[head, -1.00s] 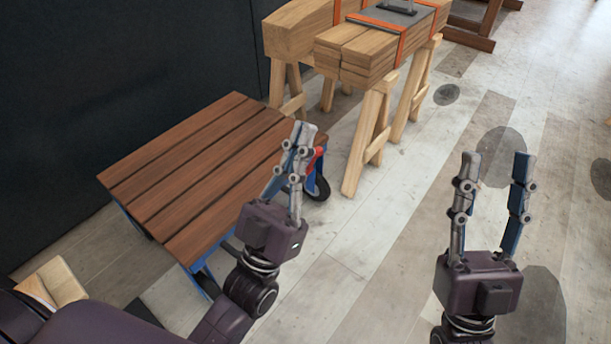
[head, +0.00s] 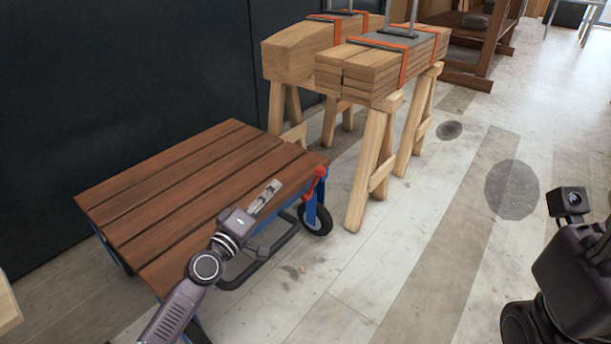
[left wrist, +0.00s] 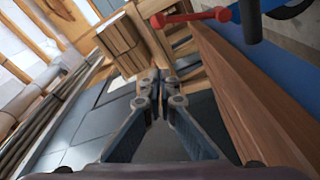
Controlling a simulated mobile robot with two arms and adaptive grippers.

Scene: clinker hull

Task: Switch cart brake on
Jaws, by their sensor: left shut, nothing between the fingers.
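The cart (head: 190,195) has a brown slatted top and a blue frame, and stands at left in the head view. The lever (left wrist: 190,17) also shows at the top of the left wrist view, by a blue post. My left gripper (head: 266,195) is shut and empty beside the cart's right edge, left of the lever and apart from it. My right arm shows at the right edge; its fingers are out of view.
Trestles (head: 372,165) bearing strapped timber blocks (head: 365,70) stand just behind the cart. A black bar (head: 262,268) curves out at the cart's near side. A dark wall (head: 130,70) closes off the left. Open plank floor (head: 410,270) lies to the right.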

